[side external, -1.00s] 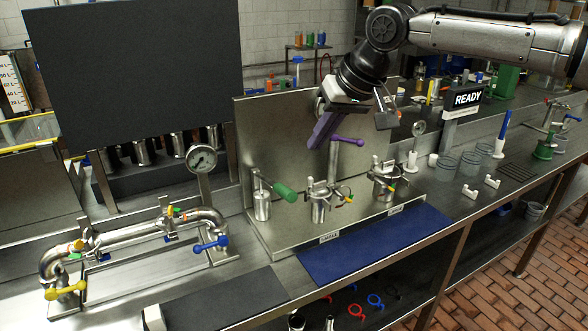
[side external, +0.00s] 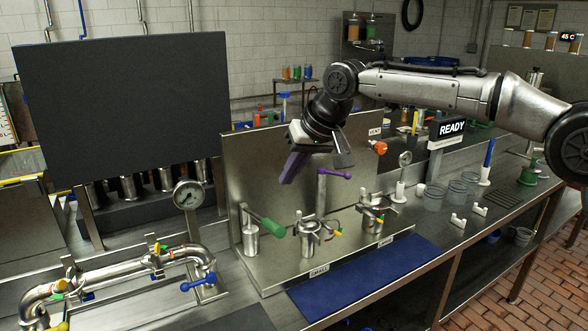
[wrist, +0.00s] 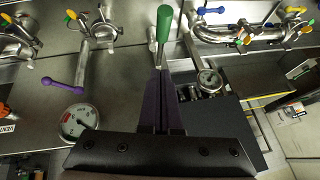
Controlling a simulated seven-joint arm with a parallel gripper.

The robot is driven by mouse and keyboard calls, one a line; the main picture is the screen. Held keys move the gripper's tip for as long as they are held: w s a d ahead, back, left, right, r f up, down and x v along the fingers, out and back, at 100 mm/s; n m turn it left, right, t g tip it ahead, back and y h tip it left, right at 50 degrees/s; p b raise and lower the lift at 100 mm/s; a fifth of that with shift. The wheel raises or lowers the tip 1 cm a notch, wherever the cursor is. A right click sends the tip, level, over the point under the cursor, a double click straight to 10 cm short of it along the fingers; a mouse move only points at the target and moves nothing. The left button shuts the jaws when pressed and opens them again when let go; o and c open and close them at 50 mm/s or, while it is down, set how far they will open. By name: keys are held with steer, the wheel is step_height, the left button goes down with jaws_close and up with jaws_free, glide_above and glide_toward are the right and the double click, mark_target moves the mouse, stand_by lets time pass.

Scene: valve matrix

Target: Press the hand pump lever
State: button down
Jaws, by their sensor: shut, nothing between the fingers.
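The hand pump, a small steel cylinder (side external: 250,238) with a lever, stands at the left end of the steel panel's shelf. Its lever ends in a green grip (side external: 272,227) that slants down to the right; the grip also shows in the wrist view (wrist: 164,24), just past my fingertips. My gripper (side external: 288,180) has purple fingers and is shut and empty. It hangs tilted above the green grip and left of a purple lever, with a visible gap to the grip in the side view. The fingers also show in the wrist view (wrist: 162,75).
The purple lever (side external: 335,173) rises on a post close to the right of my fingers. Two steel clamp fittings (side external: 310,238) stand on the shelf, with a blue mat (side external: 355,280) in front. The upright back panel (side external: 262,155) is behind. A pipe with a gauge (side external: 188,195) is left.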

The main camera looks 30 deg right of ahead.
glide_above(271, 220)
steer(key=s+d, duration=0.1)
steer(key=d, duration=0.1)
step_height(271, 220, down, 5)
steer(key=shift+s+a+f, duration=0.15)
steer(key=shift+a+f, duration=0.05)
steer(key=shift+f, duration=0.4)
steer(key=shift+s+a+f, duration=0.2)
steer(key=shift+f, duration=0.4)
steer(key=shift+s+a+f, duration=0.15)
steer(key=shift+a+f, duration=0.05)
steer(key=shift+f, duration=0.4)
